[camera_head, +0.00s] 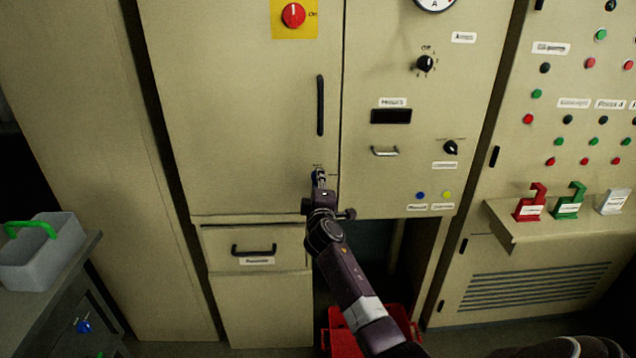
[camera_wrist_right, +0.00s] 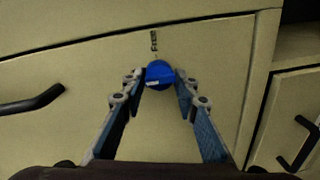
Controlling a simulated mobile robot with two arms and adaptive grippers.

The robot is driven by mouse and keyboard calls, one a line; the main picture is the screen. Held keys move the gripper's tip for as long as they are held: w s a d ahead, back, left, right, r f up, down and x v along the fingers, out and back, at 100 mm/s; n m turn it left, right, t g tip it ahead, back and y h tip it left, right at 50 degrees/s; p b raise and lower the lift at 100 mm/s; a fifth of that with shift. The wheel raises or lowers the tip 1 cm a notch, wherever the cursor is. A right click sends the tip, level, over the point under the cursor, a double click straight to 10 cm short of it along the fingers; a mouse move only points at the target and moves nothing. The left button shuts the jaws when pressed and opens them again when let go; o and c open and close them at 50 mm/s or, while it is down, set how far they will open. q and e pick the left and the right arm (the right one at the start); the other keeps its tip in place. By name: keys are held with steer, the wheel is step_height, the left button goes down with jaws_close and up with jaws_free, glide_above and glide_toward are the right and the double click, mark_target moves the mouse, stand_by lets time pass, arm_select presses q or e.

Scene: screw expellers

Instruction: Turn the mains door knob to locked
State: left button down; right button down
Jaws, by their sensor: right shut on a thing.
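The mains door (camera_head: 235,120) is the tall beige cabinet door with a black vertical handle (camera_head: 320,105); it looks closed. A small round blue knob (camera_wrist_right: 159,76) sits near the door's lower right corner, with a short dark marking above it in the right wrist view. My right gripper (camera_head: 319,180) is at this knob. In the right wrist view the fingertips (camera_wrist_right: 159,80) press on the knob from both sides. In the head view the gripper covers most of the knob, and the labels around it are too small to read. My left gripper is not in view.
A drawer (camera_head: 228,248) with a black handle lies below. A red bin (camera_head: 337,335) stands on the floor behind my arm. A grey tote (camera_head: 45,262) sits at left; a shelf (camera_head: 530,233) with tags projects at right.

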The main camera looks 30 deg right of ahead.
steer(key=shift+d+r, duration=0.2)
steer(key=shift+r, duration=0.2)
steer(key=c, duration=1.9)
jaws_free()
steer(key=o, duration=0.4)
steer(key=shift+f, duration=0.25)
steer(key=v, duration=1.2)
steer(key=shift+w, duration=0.1)
